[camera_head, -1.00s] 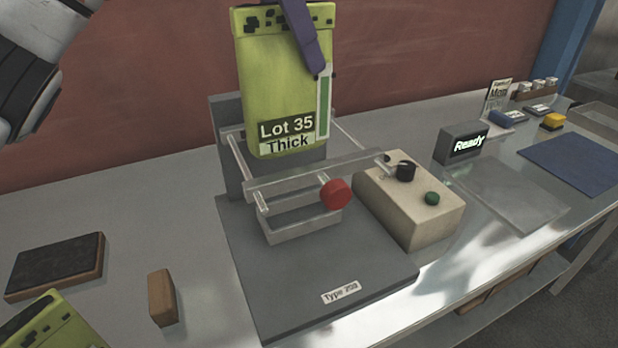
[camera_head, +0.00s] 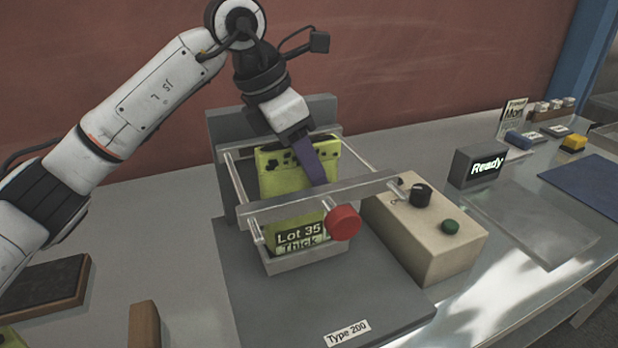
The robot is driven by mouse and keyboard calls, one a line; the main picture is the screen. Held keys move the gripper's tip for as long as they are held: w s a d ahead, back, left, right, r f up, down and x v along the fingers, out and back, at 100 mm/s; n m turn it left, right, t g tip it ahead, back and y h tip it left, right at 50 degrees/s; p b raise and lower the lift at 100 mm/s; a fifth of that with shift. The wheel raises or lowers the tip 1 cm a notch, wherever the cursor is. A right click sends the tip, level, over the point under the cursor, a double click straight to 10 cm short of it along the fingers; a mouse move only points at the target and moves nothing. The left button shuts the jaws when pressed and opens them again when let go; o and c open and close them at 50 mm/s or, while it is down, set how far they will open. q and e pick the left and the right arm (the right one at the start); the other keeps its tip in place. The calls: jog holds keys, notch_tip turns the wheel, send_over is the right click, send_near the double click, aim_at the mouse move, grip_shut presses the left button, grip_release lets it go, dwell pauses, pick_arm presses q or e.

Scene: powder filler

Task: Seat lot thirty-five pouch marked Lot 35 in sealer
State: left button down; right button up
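The green pouch (camera_head: 285,182) marked "Lot 35 Thick" stands upright inside the sealer frame (camera_head: 320,199), behind its front bar. Its lower end is in the grey tray of the sealer (camera_head: 305,262), and the bar crosses in front of it. My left gripper (camera_head: 314,170) comes down from above and its purple finger lies against the front of the pouch's top. It appears shut on the pouch; the far finger is hidden. The sealer has a red knob (camera_head: 342,222) on the bar and a base plate labelled "Type 200". My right gripper is not in view.
A beige control box (camera_head: 425,240) with a black dial and green button stands right of the sealer. Behind it is a display (camera_head: 480,167) reading "Ready". A dark pad (camera_head: 45,285) and a wooden block (camera_head: 144,325) lie at left.

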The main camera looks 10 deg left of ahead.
pick_arm(q)
jog(key=shift+f, duration=1.05)
jog(key=c, duration=0.9)
grip_release()
jog(key=shift+f, duration=0.1)
jog(key=b+v, duration=0.1)
jog(key=v, duration=1.1)
jog(key=shift+w, duration=0.1)
